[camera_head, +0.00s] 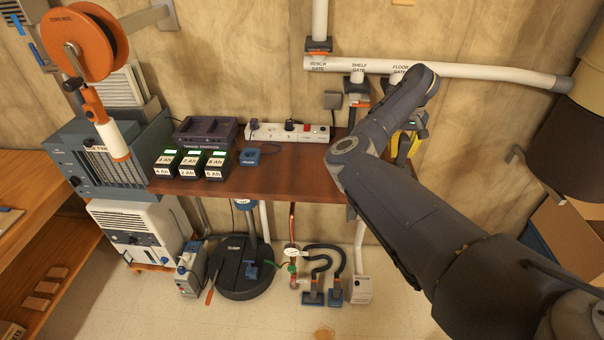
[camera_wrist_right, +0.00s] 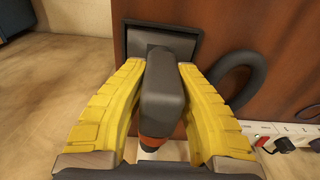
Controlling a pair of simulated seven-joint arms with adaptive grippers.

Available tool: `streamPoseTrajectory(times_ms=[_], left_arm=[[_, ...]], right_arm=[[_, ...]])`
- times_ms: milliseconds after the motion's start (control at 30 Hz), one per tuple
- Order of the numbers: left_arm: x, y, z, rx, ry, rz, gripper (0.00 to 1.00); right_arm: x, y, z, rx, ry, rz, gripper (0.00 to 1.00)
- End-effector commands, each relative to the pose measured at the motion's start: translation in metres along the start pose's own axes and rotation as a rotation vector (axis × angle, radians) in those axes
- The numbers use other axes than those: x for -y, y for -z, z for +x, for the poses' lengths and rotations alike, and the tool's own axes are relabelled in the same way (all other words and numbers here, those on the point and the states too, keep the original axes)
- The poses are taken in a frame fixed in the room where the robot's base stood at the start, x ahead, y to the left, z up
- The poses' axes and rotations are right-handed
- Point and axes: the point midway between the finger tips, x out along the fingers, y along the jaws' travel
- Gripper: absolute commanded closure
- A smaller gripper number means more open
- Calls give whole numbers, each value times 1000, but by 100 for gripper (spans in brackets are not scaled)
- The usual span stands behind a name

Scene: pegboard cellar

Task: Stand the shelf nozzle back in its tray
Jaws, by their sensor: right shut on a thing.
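My right gripper (camera_wrist_right: 160,95) has its yellow fingers shut on a dark grey piece with an orange collar, which looks like the shelf nozzle (camera_wrist_right: 162,92). A dark rectangular tray (camera_wrist_right: 126,42) lies on the brown bench top just beyond it. The nozzle overlaps the tray in this view, so I cannot tell whether they touch. In the head view my right gripper (camera_head: 407,146) is at the bench's right end, and my arm hides most of the nozzle and tray. My left gripper is not in view.
A black hose (camera_wrist_right: 236,78) loops beside the tray. A power strip (camera_head: 288,132) runs along the bench's back edge. Labelled batteries (camera_head: 190,163) sit on the left. The bench middle (camera_head: 290,178) is clear. Blue floor nozzles (camera_head: 312,298) lie below. White ducting (camera_head: 460,70) crosses the wall.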

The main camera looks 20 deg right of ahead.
Motion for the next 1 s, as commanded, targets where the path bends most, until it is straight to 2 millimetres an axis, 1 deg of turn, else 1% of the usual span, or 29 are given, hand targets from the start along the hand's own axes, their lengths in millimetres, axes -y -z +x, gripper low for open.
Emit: streamPoseTrajectory(times_ms=[467, 1000], left_arm=[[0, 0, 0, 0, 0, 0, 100], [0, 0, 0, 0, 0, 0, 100]], right_arm=[[0, 0, 0, 0, 0, -1, 100], [0, 0, 7, 0, 0, -1, 100]])
